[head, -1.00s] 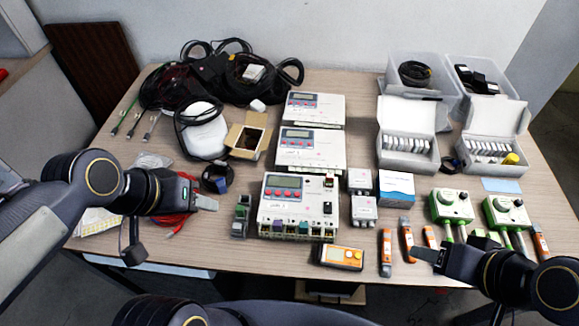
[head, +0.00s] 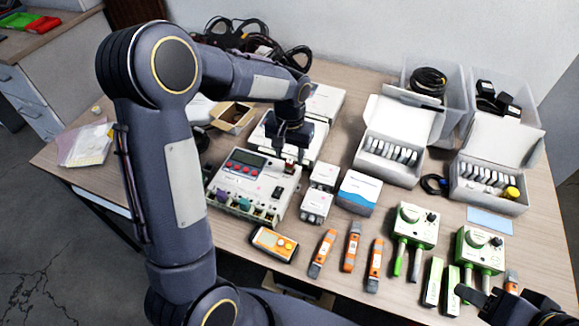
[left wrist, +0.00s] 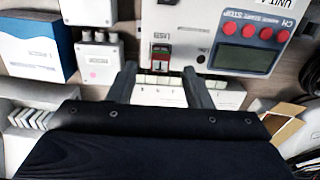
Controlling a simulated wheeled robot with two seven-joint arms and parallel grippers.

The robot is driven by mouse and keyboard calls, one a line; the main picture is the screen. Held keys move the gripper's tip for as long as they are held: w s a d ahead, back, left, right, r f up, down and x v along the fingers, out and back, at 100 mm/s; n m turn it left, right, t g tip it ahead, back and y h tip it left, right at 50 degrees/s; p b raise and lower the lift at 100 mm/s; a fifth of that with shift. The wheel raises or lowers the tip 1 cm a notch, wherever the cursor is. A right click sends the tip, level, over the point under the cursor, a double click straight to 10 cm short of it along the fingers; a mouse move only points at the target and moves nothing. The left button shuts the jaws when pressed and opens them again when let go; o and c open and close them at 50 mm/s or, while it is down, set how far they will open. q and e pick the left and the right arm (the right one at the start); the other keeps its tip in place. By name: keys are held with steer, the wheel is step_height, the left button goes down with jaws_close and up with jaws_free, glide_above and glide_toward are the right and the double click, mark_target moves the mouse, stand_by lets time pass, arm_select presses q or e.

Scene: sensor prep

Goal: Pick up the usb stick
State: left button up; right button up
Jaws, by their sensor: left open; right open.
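A small red and dark piece, which looks like the usb stick (left wrist: 160,54), sits at a port marked USB on the white controller (left wrist: 205,32) in the left wrist view. The controller (head: 232,205) is the front one on the table in the head view. My left gripper (head: 291,157) is over the controller's far right part, open. In the left wrist view its fingers (left wrist: 160,72) are on either side of the stick, with nothing held; I cannot tell if they touch it. My right gripper (head: 487,292) is open and empty at the lower right.
White boxes (head: 318,207) and a blue-white box (head: 357,193) stand right of the controller. Another controller (head: 262,135) lies behind. An orange meter (head: 274,244), several orange testers (head: 351,247) and green devices (head: 413,226) line the front.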

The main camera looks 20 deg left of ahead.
mark_target(290, 161)
arm_select(q)
step_height(290, 161, down, 5)
steer(key=shift+r, duration=0.2)
steer(key=shift+c, duration=0.2)
jaws_close()
